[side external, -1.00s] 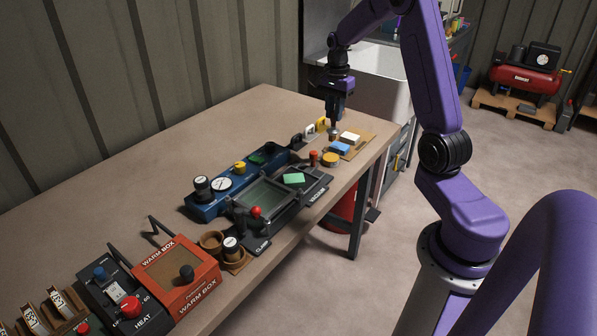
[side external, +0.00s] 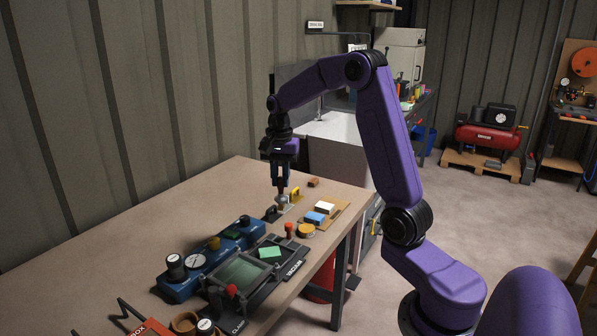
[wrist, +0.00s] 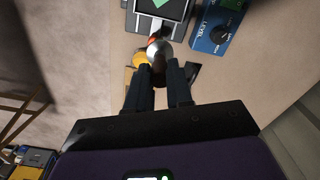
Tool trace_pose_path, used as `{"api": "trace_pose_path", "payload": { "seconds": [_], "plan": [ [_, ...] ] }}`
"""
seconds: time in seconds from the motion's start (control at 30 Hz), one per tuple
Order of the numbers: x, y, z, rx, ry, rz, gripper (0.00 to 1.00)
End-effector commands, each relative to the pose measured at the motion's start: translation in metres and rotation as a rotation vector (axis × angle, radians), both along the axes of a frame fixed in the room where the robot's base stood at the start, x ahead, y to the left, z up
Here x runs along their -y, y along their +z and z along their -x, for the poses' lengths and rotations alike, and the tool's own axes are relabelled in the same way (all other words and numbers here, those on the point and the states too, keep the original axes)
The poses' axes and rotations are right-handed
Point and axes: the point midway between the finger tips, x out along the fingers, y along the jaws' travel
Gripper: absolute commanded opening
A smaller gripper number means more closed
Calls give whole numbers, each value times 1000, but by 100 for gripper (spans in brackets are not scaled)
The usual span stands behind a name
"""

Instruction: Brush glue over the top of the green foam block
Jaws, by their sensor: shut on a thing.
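The green foam block (side external: 271,253) lies flat on the dark-framed vacuum bed. In the wrist view its green corner (wrist: 172,8) shows at the top edge. My gripper (side external: 282,190) is shut on a silver, rounded tool (side external: 283,202), low over the far part of the bench and apart from the foam. In the wrist view the tool's silver body (wrist: 158,54) sits between my fingertips (wrist: 159,70). Its working end is hidden, so I cannot tell if it has bristles. A yellow-orange round tin (side external: 305,230) stands near the bench's front edge.
A red-topped cylinder (side external: 290,229) stands beside the tin. Black (side external: 271,214) and yellow (side external: 295,193) handled pieces flank my gripper. A board with white (side external: 324,207) and blue (side external: 314,217) blocks lies to the right. A blue gauge unit (side external: 200,262) stands behind the bed.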

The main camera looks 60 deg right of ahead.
Motion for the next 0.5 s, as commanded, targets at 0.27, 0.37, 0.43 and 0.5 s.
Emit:
{"api": "trace_pose_path", "payload": {
  "seconds": [0.27,0.37,0.43,0.5],
  "plan": [
    [-74,0,-7,0,306,0,0],
    [-91,0,-7,1,380,0,0],
    [-91,-11,-7,-5,388,-2,0],
    [-91,-22,-6,-5,386,-2,0]
  ]
}}
